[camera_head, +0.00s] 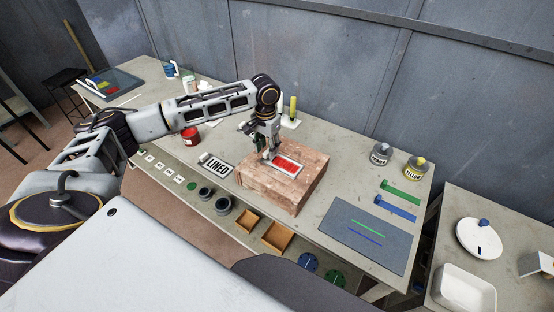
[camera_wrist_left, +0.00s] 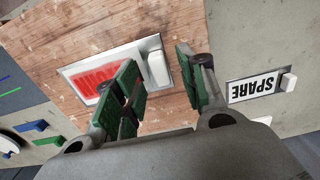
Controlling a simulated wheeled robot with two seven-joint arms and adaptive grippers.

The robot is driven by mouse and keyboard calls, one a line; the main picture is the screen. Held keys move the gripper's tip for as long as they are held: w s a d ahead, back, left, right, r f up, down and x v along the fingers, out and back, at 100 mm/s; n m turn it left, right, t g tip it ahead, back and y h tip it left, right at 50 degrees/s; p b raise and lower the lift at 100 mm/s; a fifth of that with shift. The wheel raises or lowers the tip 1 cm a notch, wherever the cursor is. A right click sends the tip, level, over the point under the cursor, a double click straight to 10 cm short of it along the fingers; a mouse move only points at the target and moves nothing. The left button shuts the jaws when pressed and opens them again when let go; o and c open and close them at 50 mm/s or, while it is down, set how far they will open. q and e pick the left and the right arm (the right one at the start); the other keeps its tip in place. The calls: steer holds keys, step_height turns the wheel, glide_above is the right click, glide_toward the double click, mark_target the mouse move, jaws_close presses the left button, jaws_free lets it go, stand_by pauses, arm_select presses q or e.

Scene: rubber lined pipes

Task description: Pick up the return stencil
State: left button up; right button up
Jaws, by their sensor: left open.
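A stencil plate with a red face and pale rim (camera_head: 288,166) lies flat on the wooden block (camera_head: 285,197). It also shows in the left wrist view (camera_wrist_left: 84,86), with a white grip block (camera_wrist_left: 157,68) at one end. Its lettering is partly hidden by a finger, so I cannot read whether it is the return stencil. My left gripper (camera_head: 268,154) is open over that end. In the left wrist view, its green-padded fingers (camera_wrist_left: 162,88) stand on either side of the grip block, with gaps visible. My right gripper is not in view.
A SPARE stencil (camera_wrist_left: 255,86) shows in the left wrist view. A grey mat (camera_head: 340,243), blue bracket (camera_head: 396,208) and green bracket (camera_head: 400,190) lie to the right. Paint tins (camera_head: 381,155) stand behind them.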

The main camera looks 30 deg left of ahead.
arm_select(q)
steer(key=shift+f, duration=0.85)
jaws_close()
